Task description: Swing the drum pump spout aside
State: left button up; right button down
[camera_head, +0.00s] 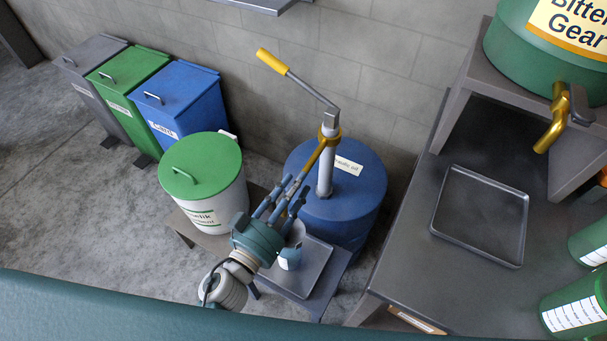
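The drum pump (327,165) stands upright on a blue drum (345,205) near the wall. Its gold spout (316,156) slopes down and left from the collar at the top of the pump. The pump's lever with a yellow grip (272,62) points up and left. My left gripper (297,186) is at the lower end of the spout, its fingers pointing up toward it. The spout's tip is hidden among the fingers, and I cannot tell whether they touch it. My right gripper is not in view.
A white container (290,259) sits on a tray (317,272) below the gripper, partly hidden. A white bin with a green lid (203,160) stands left of the drum. A grey bench (405,265) with an empty tray (480,215) is on the right.

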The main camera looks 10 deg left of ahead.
pick_arm(q)
jog(key=shift+x, duration=2.15)
jog(key=shift+f, duration=0.1)
jog(key=shift+c, duration=0.5)
grip_shut()
